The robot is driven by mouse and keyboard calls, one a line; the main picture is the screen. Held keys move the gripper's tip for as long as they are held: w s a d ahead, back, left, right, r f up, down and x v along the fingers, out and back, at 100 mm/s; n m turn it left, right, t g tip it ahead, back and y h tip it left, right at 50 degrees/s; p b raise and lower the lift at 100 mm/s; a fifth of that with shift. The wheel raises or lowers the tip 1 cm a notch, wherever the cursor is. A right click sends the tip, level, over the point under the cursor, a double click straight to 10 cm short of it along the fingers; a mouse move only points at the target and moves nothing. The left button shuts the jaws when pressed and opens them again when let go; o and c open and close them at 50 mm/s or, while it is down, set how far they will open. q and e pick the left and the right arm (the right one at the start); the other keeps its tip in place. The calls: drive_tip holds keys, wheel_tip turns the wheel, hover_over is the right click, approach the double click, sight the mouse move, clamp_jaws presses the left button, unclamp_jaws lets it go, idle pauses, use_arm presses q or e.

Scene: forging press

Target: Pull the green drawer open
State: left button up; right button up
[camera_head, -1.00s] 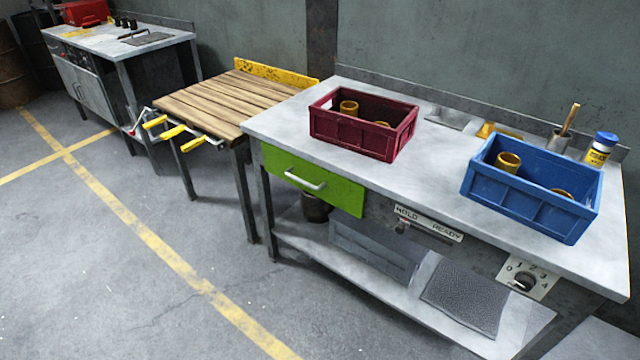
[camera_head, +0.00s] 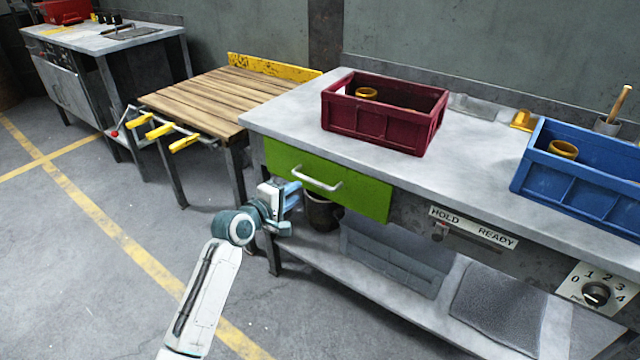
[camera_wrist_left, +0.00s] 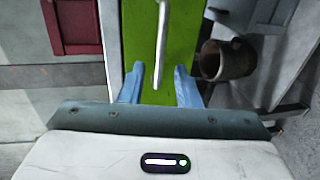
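The green drawer (camera_head: 350,194) sits under the left end of the grey workbench top and looks shut. Its white bar handle (camera_head: 316,180) runs across its front. My left gripper (camera_head: 296,192) is in front of the drawer's left part, just below and left of the handle. In the left wrist view, its two blue fingers (camera_wrist_left: 160,84) are spread apart over the green drawer front (camera_wrist_left: 183,45). The handle (camera_wrist_left: 161,40) reaches down between them, touching neither finger. My right gripper does not show in either view.
A dark red crate (camera_head: 372,120) and a blue crate (camera_head: 570,190) stand on the workbench. A dark bucket (camera_head: 322,214) is on the shelf below the drawer. A wooden-topped table (camera_head: 205,100) with yellow-handled clamps stands left. The floor in front is clear.

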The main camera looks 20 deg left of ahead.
sight(313, 183)
use_arm(q)
drive_tip(key=b+x, duration=0.1)
drive_tip(key=x, duration=0.9)
drive_tip(key=shift+a, duration=0.1)
drive_tip(key=shift+s, duration=0.1)
clamp_jaws()
